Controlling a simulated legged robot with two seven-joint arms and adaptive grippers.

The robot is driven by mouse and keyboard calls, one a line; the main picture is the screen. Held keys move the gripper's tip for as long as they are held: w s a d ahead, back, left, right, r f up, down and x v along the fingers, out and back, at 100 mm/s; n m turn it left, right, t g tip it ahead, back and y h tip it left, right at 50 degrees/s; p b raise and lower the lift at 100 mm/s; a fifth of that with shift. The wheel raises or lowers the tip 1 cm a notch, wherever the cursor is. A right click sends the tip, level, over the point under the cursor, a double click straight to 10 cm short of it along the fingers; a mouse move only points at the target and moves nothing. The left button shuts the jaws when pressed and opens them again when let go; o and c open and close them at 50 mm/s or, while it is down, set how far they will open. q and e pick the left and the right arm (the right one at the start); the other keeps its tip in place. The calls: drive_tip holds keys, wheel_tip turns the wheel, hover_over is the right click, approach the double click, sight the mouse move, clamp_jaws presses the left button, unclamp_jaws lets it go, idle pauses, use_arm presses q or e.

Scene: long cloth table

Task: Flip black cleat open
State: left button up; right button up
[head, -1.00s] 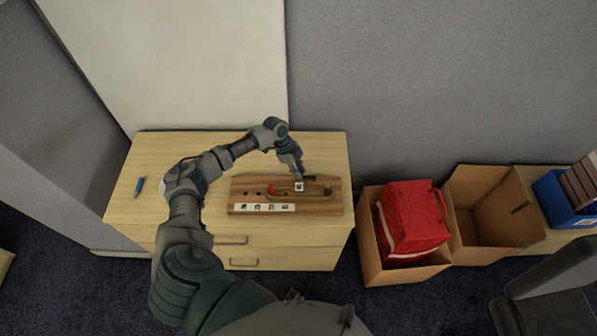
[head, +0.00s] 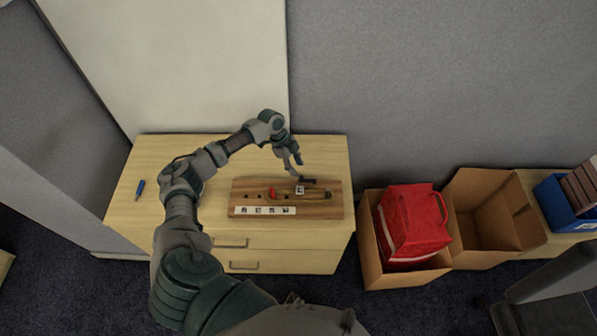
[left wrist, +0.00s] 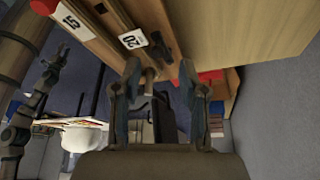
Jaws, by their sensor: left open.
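A small black cleat (head: 308,181) sits on the brown wooden board (head: 240,200) on the cabinet top, beside a small white label tag. In the left wrist view a dark lever-like piece (left wrist: 160,48), likely this cleat, shows just beyond the fingertips, next to a tag reading 20. Its exact open or closed pose is too small to tell. My left gripper (head: 296,163) is just behind the cleat and apart from it. In the left wrist view its two fingers (left wrist: 160,70) stand well apart with nothing between them.
A red piece (head: 272,193) and a strip of white labels (head: 265,210) are on the same board. A blue marker (head: 140,188) lies at the left of the cabinet top. A box with a red bag (head: 412,220) and an open empty box (head: 490,215) stand to the right.

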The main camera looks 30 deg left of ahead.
use_arm(q)
drive_tip(key=v, duration=0.7)
drive_tip(key=shift+a+r, duration=0.2)
drive_tip(key=shift+r, duration=0.15)
